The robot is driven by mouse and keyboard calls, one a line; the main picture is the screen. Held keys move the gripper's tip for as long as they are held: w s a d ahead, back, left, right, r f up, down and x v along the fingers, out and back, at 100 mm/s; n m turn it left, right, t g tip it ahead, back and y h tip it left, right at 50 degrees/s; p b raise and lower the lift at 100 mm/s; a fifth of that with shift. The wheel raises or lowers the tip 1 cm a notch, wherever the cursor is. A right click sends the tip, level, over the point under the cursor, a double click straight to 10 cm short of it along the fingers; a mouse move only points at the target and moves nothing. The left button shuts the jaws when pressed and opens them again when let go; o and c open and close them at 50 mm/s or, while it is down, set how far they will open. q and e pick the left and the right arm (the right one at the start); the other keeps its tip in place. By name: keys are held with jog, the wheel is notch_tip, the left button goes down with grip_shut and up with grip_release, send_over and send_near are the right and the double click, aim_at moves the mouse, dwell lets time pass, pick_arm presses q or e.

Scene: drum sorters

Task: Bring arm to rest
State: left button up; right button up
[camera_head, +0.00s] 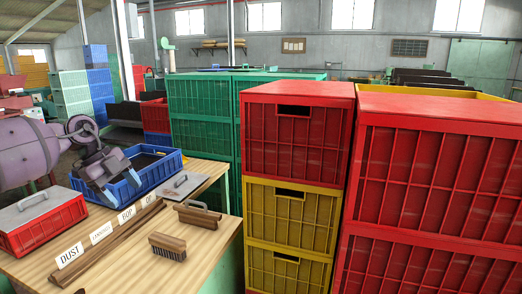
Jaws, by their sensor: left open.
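My left arm comes in from the left edge of the head view. Its gripper (105,184) is open and hangs above the table, near the front left of a blue crate (165,172). Nothing shows between its fingers. The gripper partly covers the crate. My right arm and right gripper are not in this view.
The wooden table (150,262) carries a red box with a grey handled lid (42,222), label cards (69,255), a brush (167,247) and a handled wooden block (197,214). Stacked red crates (297,140) and yellow crates (287,215) stand close on the right.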

pick_arm(q)
jog(key=s+d+f+n+t+h+b, duration=0.1)
jog(key=s+d+f+h, duration=0.25)
jog(key=d+f, duration=0.35)
jog(key=s+d+f+t+h, duration=0.25)
jog(key=d+f+h, duration=0.25)
jog(key=d+f, duration=0.25)
jog(key=s+d+f+n+t+h+b, duration=0.1)
jog(key=s+d+f+h, duration=0.3)
jog(key=d+f, duration=0.35)
jog(key=s+a+f+n+t+y+b, duration=0.1)
jog(key=s+a+f+n+t+y, duration=0.1)
jog(key=s+a+f+n+y, duration=0.6)
jog(key=s+a+f+n+t+y+b, duration=0.2)
jog(key=s+a+f+n+t+y, duration=0.1)
jog(key=s+a+f+n+y, duration=0.5)
jog(key=s+f+n+y, duration=0.1)
jog(key=s+f+n, duration=0.2)
jog(key=s+f, duration=0.2)
jog(key=shift+s+n+t+y, duration=0.35)
jog(key=shift+s+n, duration=0.05)
jog(key=shift+s, duration=0.95)
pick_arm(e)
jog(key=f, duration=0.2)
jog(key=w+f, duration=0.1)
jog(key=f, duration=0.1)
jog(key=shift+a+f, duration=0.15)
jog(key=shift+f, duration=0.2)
